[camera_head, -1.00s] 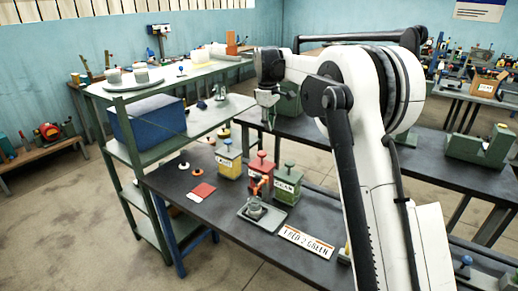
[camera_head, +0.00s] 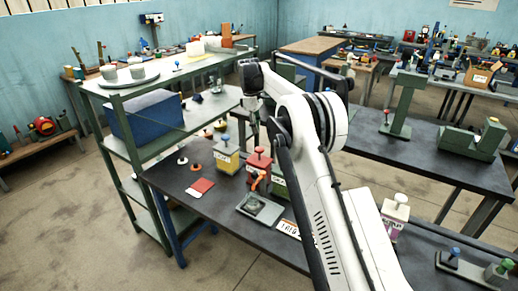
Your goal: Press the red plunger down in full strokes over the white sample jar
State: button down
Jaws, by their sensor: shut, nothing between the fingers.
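The red canister (camera_head: 257,173) stands on the dark bench with its red plunger (camera_head: 259,153) raised on top and an orange spout (camera_head: 259,184) at its front. My gripper (camera_head: 254,142) points down with its fingers shut and empty, just above the red plunger in the picture; I cannot tell whether it touches. A grey square tray (camera_head: 243,208) lies in front of the canister under the spout, with a round grey shape on it. I cannot make out a white sample jar there. White cups (camera_head: 137,70) stand on a round tray on the shelf.
A yellow canister with a blue plunger (camera_head: 227,160) stands left of the red one. A green canister (camera_head: 279,186) is mostly hidden by my arm. A label strip (camera_head: 288,229) lies at the bench front, partly behind my arm.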

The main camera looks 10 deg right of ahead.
aim_at(257, 148)
jog(key=shift+f, duration=0.1)
jog(key=shift+s+d+f+b, duration=0.15)
jog(key=shift+f+b, duration=0.6)
jog(key=shift+f, duration=0.95)
jog(key=shift+d+f+b, duration=0.15)
jog(key=shift+f+b, duration=0.55)
jog(key=shift+f, duration=0.95)
notch_tip(257, 148, down, 4)
jog(key=b, duration=0.2)
jog(key=shift+b, duration=0.3)
jog(key=shift+a+r, duration=0.1)
jog(key=shift+r, duration=0.2)
jog(key=shift+w+a+r+p, duration=0.3)
jog(key=shift+w+a, duration=0.1)
jog(key=shift+a, duration=0.25)
jog(key=shift+w+a+r+p, duration=0.15)
jog(key=shift+w+a+p, duration=0.1)
jog(key=shift+w+a, duration=0.25)
jog(key=shift+s, duration=0.15)
